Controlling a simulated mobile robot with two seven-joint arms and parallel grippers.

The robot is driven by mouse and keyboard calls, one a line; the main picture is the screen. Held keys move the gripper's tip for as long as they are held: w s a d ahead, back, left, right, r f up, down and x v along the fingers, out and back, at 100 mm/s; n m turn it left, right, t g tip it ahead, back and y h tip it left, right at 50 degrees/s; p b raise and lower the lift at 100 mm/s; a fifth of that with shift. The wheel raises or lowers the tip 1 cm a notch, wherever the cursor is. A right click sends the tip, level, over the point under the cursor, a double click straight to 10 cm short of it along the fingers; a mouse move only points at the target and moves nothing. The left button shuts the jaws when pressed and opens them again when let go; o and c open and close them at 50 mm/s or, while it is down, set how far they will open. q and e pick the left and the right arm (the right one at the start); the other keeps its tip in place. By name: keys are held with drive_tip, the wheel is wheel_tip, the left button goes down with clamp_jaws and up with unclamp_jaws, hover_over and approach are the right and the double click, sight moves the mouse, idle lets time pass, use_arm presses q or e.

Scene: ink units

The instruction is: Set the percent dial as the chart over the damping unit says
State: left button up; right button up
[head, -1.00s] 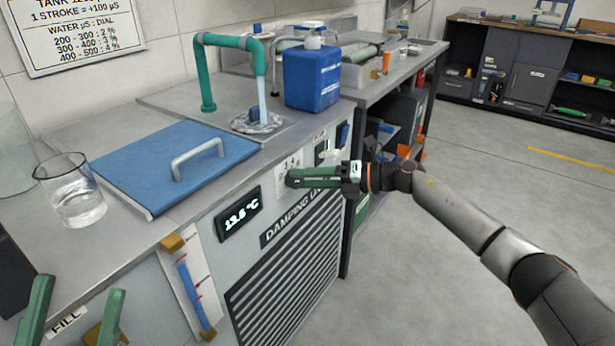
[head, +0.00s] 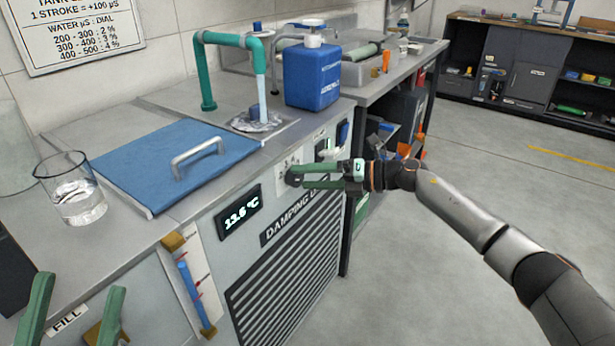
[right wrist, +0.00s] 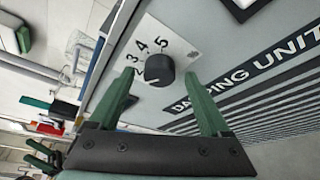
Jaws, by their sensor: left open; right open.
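The percent dial (right wrist: 159,69) is a round black knob on a white plate with the numbers 3, 4 and 5 legible around it; its pointer setting is unclear. My right gripper (right wrist: 160,76) is open, with its green fingers on either side of the knob; contact cannot be told. The wall chart (head: 80,35) reads 200-300: 2 %, 300-400: 3 %, 400-500: 4 %. My left gripper (head: 80,283) is open and empty at the lower left.
The damping unit (head: 200,240) has a display (head: 239,212) that seems to read 13.6 °C. On top are a blue lid (head: 150,160), a glass beaker (head: 75,195), a green pipe (head: 207,80) and a blue bottle (head: 312,78). The floor to the right is clear.

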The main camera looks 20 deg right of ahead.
drive_tip(key=p+v, duration=0.1)
drive_tip(key=v, duration=1.1)
